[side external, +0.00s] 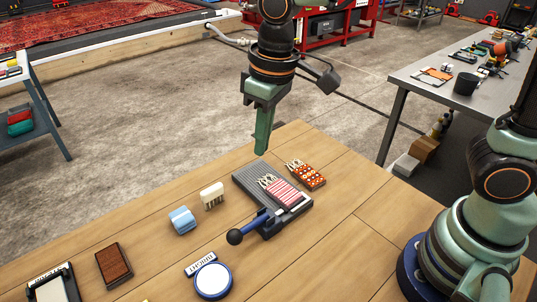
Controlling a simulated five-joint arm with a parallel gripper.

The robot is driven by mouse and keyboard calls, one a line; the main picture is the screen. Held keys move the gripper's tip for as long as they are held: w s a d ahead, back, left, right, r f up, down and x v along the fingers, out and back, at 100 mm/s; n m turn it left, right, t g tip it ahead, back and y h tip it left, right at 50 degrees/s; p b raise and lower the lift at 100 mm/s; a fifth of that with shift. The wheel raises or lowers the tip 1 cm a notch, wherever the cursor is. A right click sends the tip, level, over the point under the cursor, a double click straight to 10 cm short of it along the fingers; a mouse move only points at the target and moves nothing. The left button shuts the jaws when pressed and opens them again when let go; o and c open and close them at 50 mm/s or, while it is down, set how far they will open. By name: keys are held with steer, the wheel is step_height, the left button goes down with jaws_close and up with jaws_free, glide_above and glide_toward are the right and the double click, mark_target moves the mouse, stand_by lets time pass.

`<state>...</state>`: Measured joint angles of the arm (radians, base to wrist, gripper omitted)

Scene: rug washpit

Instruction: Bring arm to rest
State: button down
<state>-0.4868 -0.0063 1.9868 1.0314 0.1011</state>
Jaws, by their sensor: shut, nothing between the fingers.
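My gripper (262,146) points straight down over the far edge of the wooden table (335,245). Its green fingers are shut with nothing between them.
The grey plate holds a red-and-white striped piece (284,194) and a blue lever with a black ball (235,237). Nearby are an orange dotted block (306,175), a white comb-like piece (212,194), a blue striped block (182,220), a blue-rimmed dish (213,280) and a brown block (114,264).

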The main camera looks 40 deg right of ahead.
steer(key=s+d+r+m+t, duration=0.2)
steer(key=d, duration=0.6)
steer(key=s+d+r+m+t, duration=0.1)
steer(key=s+d+m+t, duration=0.1)
steer(key=d, duration=0.7)
steer(key=shift+s+d+r+h, duration=0.3)
steer(key=shift+s+r, duration=0.1)
